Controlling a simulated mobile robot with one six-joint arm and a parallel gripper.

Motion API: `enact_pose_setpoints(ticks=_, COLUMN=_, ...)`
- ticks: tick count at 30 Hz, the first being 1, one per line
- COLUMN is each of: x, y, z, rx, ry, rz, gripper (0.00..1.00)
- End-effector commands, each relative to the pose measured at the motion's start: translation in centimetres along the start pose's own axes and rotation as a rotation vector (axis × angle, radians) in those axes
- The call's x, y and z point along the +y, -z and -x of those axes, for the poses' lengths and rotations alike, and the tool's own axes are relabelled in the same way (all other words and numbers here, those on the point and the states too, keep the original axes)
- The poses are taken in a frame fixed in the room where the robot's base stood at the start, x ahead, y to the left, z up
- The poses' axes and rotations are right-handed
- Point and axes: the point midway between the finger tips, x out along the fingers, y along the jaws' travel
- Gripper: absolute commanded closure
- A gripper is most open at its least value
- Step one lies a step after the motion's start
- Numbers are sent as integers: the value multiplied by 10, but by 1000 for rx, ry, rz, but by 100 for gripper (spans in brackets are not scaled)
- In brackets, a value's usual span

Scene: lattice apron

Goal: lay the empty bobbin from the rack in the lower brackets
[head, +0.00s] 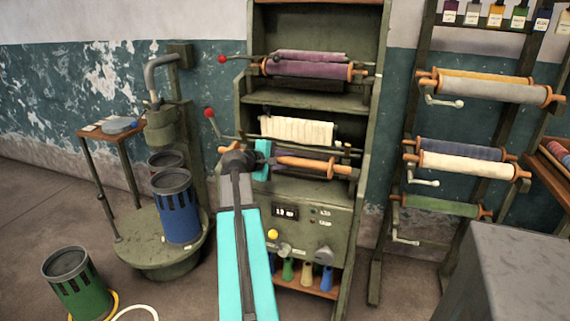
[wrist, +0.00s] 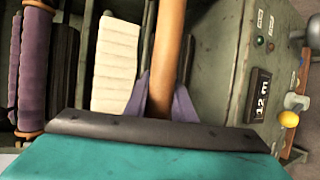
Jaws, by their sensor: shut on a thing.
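The empty bobbin (head: 300,162), a bare orange-brown wooden rod, lies across the front of the green machine, just above its control panel. In the wrist view the rod (wrist: 170,50) runs up from behind the dark edge of my gripper (wrist: 160,125). In the head view my gripper (head: 262,160) is shut on the rod's left part, which the teal jaw hides. A purple roll (head: 305,69) sits in the upper brackets.
The control panel (head: 305,215) is below. The rack (head: 415,120) at right holds several cloth rolls. A red-knobbed lever (head: 210,114) stands left of the machine, near a stand with a blue bucket (head: 177,210).

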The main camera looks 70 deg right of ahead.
Motion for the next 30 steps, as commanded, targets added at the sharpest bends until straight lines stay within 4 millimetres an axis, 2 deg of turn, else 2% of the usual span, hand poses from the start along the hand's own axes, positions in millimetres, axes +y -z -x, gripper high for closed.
enact_pose_setpoints(ticks=30, x=23, y=24, z=-59, rx=-1, ry=-1, rz=0, gripper=100)
